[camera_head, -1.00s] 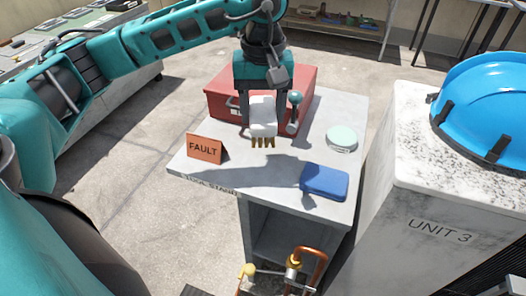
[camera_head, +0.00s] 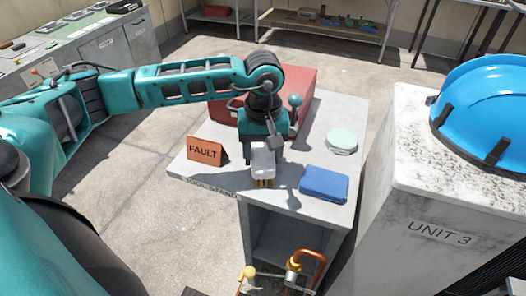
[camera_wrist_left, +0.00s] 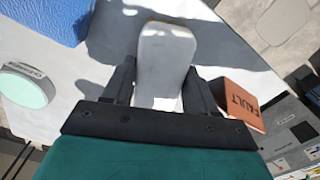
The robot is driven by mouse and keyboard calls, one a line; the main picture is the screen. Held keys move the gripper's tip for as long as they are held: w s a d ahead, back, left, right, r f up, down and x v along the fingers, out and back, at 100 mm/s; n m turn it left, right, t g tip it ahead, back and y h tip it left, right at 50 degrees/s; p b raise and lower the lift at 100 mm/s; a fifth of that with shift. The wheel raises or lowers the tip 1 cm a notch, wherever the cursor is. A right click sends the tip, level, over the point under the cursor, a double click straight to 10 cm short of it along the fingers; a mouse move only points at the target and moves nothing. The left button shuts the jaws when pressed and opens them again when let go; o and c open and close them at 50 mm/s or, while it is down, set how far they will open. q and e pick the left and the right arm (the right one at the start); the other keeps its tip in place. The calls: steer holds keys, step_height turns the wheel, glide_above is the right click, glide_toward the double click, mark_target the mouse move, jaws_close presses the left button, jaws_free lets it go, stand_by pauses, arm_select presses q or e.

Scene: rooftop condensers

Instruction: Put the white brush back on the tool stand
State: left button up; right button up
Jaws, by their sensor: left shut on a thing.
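The white brush (camera_head: 263,162) has a pale block body and brown bristles that point down toward the front of the tool stand. My left gripper (camera_head: 263,148) is shut on the brush over the front part of the tool stand (camera_head: 215,178). In the left wrist view the brush (camera_wrist_left: 166,60) sits between the two dark fingers (camera_wrist_left: 158,85). I cannot tell whether the bristles touch the stand top. My right gripper does not show.
On the stand are an orange FAULT sign (camera_head: 206,150), a blue box or cloth (camera_head: 324,184), a pale green round tin (camera_head: 342,141) and a red toolbox (camera_head: 302,85). The UNIT 3 condenser (camera_head: 440,190) with a blue hard hat (camera_head: 490,100) stands at right. Copper pipes (camera_head: 310,262) rise in front.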

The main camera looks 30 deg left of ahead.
mark_target(263, 154)
arm_select(q)
steer(key=o, duration=1.1)
step_height(263, 154, up, 12)
steer(key=shift+r, duration=0.1)
